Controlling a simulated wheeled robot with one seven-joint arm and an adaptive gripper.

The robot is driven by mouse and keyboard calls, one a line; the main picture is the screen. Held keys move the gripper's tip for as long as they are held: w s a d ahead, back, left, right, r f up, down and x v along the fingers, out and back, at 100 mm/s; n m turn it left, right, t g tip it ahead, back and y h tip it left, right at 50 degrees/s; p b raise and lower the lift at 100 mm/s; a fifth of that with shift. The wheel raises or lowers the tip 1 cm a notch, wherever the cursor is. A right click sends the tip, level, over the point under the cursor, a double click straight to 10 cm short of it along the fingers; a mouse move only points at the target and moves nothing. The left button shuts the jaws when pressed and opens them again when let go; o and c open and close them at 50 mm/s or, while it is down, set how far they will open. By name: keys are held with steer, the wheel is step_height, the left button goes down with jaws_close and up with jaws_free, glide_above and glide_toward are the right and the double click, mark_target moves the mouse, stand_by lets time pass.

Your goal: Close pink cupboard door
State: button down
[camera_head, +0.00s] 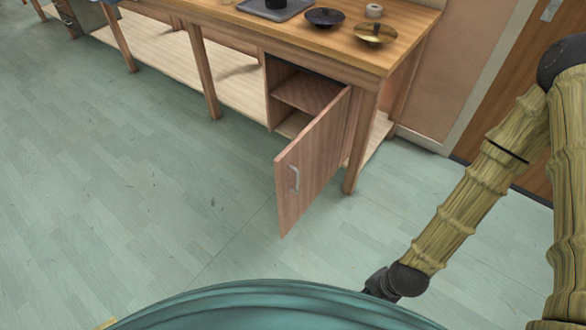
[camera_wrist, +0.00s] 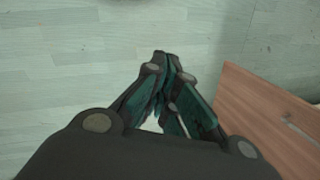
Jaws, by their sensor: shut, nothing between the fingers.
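The pink cupboard door (camera_head: 312,165) stands wide open under the right end of the wooden workbench in the head view. It swings out toward me and carries a pale handle (camera_head: 294,178). The cupboard (camera_head: 290,108) behind it shows a shelf and looks empty. In the wrist view my gripper (camera_wrist: 160,58) is shut and empty, with its fingertips together above the floor. The door (camera_wrist: 265,120) shows to the right of the fingers there, apart from the fingertips. In the head view my gripper is hidden; only my arm shows at the right.
The workbench (camera_head: 235,32) bears a grey tray (camera_head: 275,10), a dark cymbal-like dish (camera_head: 324,18), a golden one (camera_head: 374,34) and a small roll (camera_head: 374,10). A bench leg (camera_head: 362,145) stands right of the door. The green floor (camera_head: 130,190) at left is clear.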

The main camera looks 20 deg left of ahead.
steer(key=w+a+r+m+t+y, duration=0.3)
steer(key=w+a+r+m+y, duration=0.3)
steer(key=w+a+r+m, duration=1.3)
steer(key=n+p, duration=0.1)
steer(key=n, duration=0.3)
glide_toward(281, 168)
step_height(281, 168, down, 3)
steer(key=a, duration=0.1)
steer(key=shift+w+a+f, duration=0.15)
steer(key=shift+w+a, duration=0.65)
steer(key=shift+a, duration=0.15)
